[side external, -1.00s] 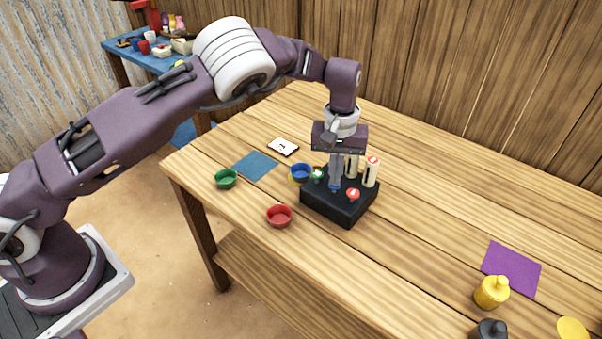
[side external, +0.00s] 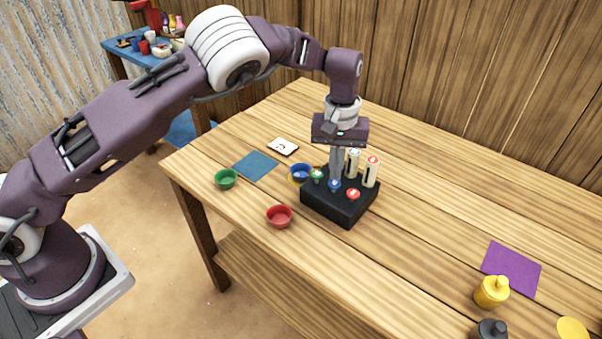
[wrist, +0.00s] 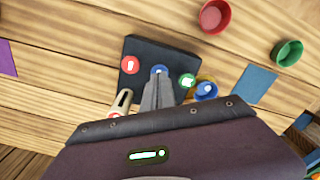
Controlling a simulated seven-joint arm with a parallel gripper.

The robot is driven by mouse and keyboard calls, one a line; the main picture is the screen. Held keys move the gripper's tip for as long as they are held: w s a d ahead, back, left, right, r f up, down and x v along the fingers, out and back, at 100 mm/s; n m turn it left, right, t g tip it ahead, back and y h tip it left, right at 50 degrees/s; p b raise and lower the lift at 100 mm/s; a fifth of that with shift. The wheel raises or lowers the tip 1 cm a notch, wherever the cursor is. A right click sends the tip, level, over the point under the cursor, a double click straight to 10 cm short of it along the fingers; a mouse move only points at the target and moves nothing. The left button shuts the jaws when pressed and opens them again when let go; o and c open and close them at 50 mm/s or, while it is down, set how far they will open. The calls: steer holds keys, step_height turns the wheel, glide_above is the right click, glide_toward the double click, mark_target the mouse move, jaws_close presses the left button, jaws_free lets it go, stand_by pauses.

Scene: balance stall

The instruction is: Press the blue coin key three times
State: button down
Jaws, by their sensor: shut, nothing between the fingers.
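A black box (side external: 338,208) on the wooden table bears a green key (side external: 317,175), a blue key (side external: 335,186) and a red key (side external: 353,194). In the wrist view the blue key (wrist: 160,70) sits between the red key (wrist: 130,65) and the green key (wrist: 187,80). My gripper (side external: 336,177) is shut and empty, pointing down just above the blue key. A small gap seems to separate them. A blue bowl (side external: 301,173) stands beside the box with a small pale piece in it.
Two cream tubes (side external: 371,174) rise at the box's back. A red bowl (side external: 279,216), a green bowl (side external: 226,179), a blue mat (side external: 255,166) and a white card (side external: 283,147) lie left. A purple mat (side external: 511,269) and yellow bottle (side external: 491,292) are at right.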

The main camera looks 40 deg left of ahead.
steer(key=shift+f, duration=1.3)
steer(key=shift+r, duration=1.35)
steer(key=shift+f, duration=0.15)
